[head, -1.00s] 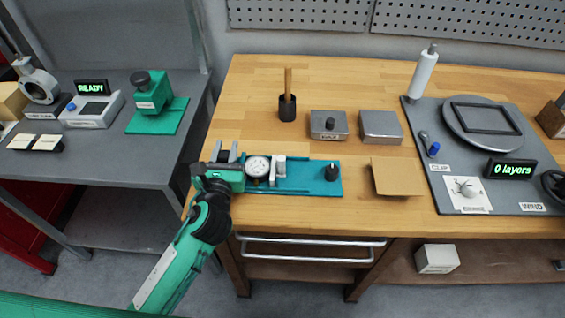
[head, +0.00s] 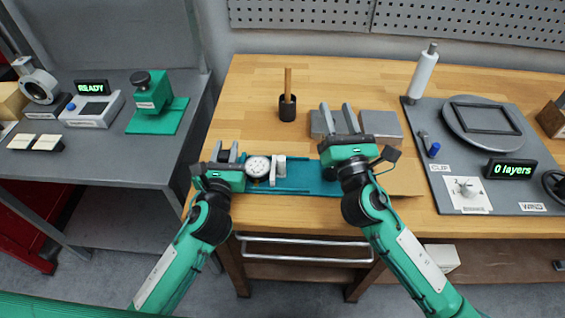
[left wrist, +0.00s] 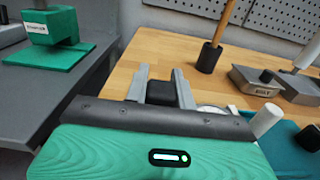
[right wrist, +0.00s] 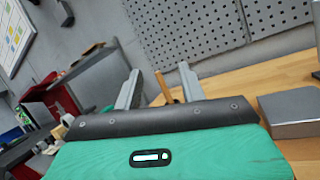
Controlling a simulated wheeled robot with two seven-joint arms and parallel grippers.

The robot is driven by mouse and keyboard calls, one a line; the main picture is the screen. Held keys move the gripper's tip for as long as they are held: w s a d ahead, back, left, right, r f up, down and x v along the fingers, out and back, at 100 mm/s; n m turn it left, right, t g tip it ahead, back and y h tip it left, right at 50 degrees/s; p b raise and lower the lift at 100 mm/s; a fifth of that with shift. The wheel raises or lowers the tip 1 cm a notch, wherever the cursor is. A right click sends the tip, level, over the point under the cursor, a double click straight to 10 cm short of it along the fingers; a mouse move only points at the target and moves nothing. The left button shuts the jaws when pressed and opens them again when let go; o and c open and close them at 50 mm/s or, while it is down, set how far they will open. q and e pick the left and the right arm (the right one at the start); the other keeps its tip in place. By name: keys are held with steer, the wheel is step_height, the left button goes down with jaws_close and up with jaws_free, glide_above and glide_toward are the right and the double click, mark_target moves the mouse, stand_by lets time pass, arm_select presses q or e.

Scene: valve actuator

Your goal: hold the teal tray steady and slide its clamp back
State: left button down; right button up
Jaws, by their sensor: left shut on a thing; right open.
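The teal tray (head: 300,175) lies on the wooden bench; it shows at the right edge of the left wrist view (left wrist: 288,150). A round dial gauge (head: 258,167) and a light upright clamp piece (head: 279,167) sit on its left half. My left gripper (head: 228,153) is shut on a dark block (left wrist: 161,92) at the tray's left end. My right gripper (head: 336,116) is open and empty above the tray's right end, its fingers pointing to the back.
Behind my right gripper are two grey metal boxes, one at right (head: 381,126). A black cup with a wooden stick (head: 288,107) stands behind the tray. A cardboard piece (head: 408,182) lies right of it. A grey winding board (head: 470,145) fills the right side.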

steer(key=s+a+f+n+g, duration=0.2)
steer(key=s+a+f, duration=0.3)
steer(key=s, duration=0.2)
steer(key=n+g+h, duration=0.1)
steer(key=g, duration=0.1)
glide_toward(282, 163)
steer(key=x, duration=0.9)
steer(key=shift+w, duration=0.25)
jaws_close()
